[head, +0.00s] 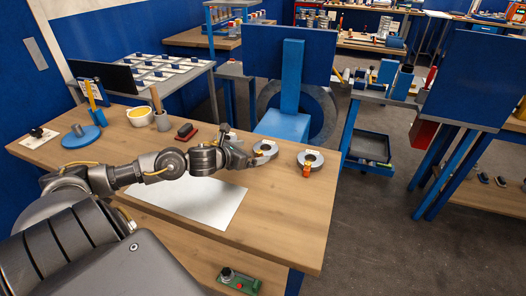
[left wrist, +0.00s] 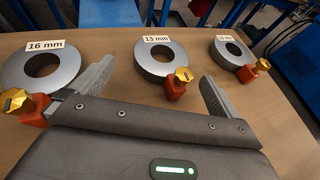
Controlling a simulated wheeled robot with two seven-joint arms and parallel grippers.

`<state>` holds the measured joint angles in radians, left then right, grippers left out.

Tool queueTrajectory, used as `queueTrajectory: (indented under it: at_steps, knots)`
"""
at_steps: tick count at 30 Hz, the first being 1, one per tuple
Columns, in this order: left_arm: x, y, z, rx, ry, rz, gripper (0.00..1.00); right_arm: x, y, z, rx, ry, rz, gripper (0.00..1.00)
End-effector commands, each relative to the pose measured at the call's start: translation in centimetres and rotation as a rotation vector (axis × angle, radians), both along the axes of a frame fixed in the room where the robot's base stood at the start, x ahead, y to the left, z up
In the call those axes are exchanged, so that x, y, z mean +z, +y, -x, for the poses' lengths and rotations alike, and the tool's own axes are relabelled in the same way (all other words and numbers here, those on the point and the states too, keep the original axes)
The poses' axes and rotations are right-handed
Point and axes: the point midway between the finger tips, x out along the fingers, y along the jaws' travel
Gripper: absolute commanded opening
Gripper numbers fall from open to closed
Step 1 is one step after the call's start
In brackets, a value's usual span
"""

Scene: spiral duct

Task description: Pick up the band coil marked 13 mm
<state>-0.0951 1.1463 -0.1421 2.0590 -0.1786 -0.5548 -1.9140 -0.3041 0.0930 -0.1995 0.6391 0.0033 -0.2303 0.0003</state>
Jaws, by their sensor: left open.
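The band coil marked 13 mm (left wrist: 161,72) is a grey ring lying flat on the wooden bench, with a white label at its far edge and an orange clip with a yellow knob at its near right. By its place in the row, it appears to be the nearer ring to my gripper in the head view (head: 266,147); its label is unreadable there. My left gripper (left wrist: 157,78) is open and empty. Its fingers point toward the 13 mm coil, one on each side of its near part. Whether they touch it, I cannot tell. My right gripper is not in view.
A coil marked 16 mm (left wrist: 20,73) lies left of it and another coil (left wrist: 231,51), label hard to read, lies right. A white sheet (head: 190,203), a mortar (head: 161,121) and a yellow-filled bowl (head: 139,114) are on the bench (head: 270,225). The bench front right is clear.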

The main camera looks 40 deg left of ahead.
Motion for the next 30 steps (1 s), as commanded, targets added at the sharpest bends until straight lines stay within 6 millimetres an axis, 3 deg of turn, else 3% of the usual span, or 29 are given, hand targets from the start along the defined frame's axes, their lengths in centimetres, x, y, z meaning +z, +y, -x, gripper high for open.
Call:
queueTrajectory:
  at_steps: [8, 18, 27, 30]
  knots:
    - [-0.1, -0.1, -0.6, 0.0, -0.001, 0.001, 1.0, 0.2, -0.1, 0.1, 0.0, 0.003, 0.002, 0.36]
    - [-1.9, -0.5, -4.4, 0.002, -0.002, 0.002, 1.0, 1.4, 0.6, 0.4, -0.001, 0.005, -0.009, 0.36]
    - [-2.3, -0.6, -4.9, 0.0, 0.0, -0.001, 1.0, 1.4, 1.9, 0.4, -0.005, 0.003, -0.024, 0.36]
    - [-2.3, -0.6, -4.9, 0.0, 0.0, -0.001, 0.9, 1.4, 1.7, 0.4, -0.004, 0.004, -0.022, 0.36]
